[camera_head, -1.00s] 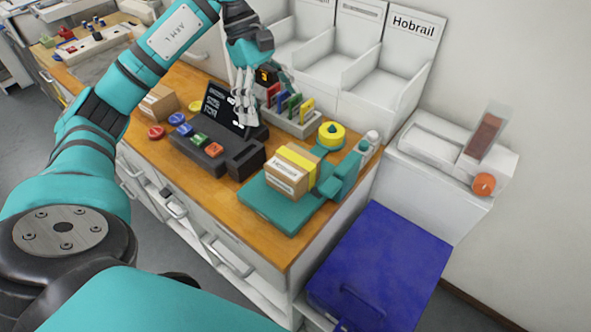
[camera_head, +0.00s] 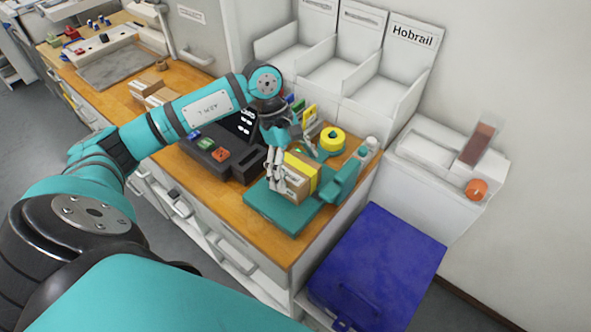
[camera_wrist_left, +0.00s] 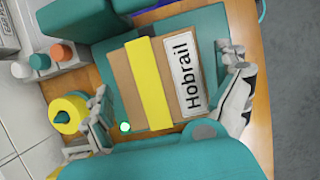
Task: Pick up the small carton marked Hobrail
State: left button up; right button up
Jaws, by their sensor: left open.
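The small carton marked Hobrail (camera_head: 298,181) is brown with a yellow band and sits on a teal tape-dispenser-like stand (camera_head: 278,214) at the counter's right end. In the left wrist view the carton (camera_wrist_left: 148,86) shows its white Hobrail label facing the camera. My left gripper (camera_head: 283,178) is at the carton's left side in the head view, partly covering it. In the left wrist view my left gripper (camera_wrist_left: 168,108) is open, with one finger on each side of the carton; contact cannot be told. My right gripper is out of view.
A dark device with coloured buttons (camera_head: 212,160) is to the left. A blue lidded bin (camera_head: 385,262) stands right of the counter. White bins (camera_head: 388,88) line the back.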

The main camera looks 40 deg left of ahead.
pick_arm(q)
jog(key=shift+f+b, duration=0.35)
jog(key=shift+b, duration=0.25)
dwell(0.6)
jog(key=c, duration=1.1)
